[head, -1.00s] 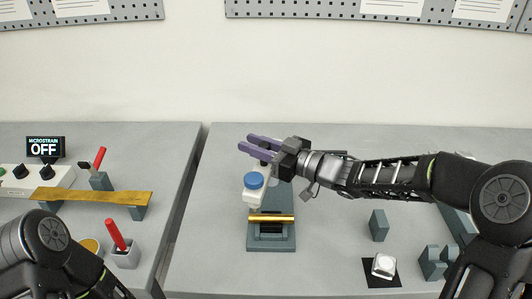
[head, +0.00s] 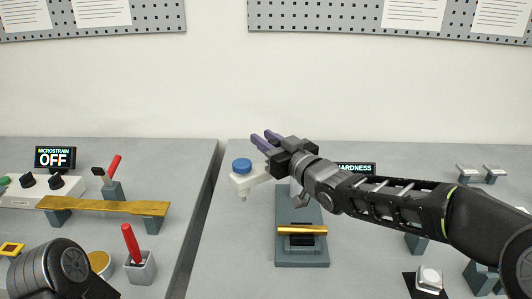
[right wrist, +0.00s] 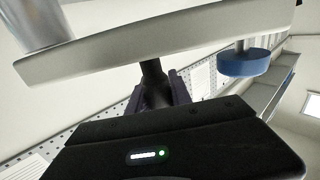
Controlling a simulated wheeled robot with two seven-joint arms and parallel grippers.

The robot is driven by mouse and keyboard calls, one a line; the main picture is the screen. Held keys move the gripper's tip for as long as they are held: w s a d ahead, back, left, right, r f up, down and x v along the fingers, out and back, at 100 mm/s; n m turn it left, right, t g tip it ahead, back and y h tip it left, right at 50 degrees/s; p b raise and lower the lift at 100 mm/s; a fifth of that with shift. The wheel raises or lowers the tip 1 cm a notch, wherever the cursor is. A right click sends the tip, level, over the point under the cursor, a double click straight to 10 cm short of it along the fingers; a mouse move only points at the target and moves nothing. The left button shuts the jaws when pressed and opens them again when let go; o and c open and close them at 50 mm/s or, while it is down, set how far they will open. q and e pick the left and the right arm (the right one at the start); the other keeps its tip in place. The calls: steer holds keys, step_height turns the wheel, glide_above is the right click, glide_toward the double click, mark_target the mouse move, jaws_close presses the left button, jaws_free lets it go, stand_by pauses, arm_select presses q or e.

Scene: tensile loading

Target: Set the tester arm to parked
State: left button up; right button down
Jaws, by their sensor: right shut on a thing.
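The hardness tester stands on the right-hand table with a grey base (head: 302,258) and column. Its white tester arm (head: 256,175) carries a blue cap (head: 242,166) and points out to the left, clear of the gold bar on the base. My right gripper (head: 263,138) is above and behind the arm. In the right wrist view its purple fingers are shut around a dark post (right wrist: 154,85) on the white arm (right wrist: 140,42), and the blue cap (right wrist: 244,63) hangs to the right. My right gripper hides the arm's pivot in the head view. My left gripper is out of view.
A gold bar (head: 302,231) lies across the tester base. A HARDNESS display (head: 357,168) stands behind my right arm. A gap separates the left table, which holds a MICROSTRAIN display (head: 55,158), a gold strip (head: 105,207) and red-handled tools. The table left of the tester is clear.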

steer(key=shift+w+d+r+b, duration=0.1)
steer(key=shift+w+d+b, duration=0.2)
steer(key=shift+w, duration=0.35)
steer(key=shift+w+d+r+b, duration=0.1)
steer(key=shift+w+d+b, duration=0.15)
steer(key=shift+w, duration=0.4)
steer(key=c, duration=1.5)
jaws_free()
steer(key=shift+d, duration=0.15)
steer(key=shift+o, duration=0.7)
steer(key=shift+d, duration=0.2)
steer(key=shift+o, duration=0.9)
steer(key=shift+a+f, duration=0.25)
steer(key=shift+a, duration=0.15)
steer(key=shift+s, duration=0.1)
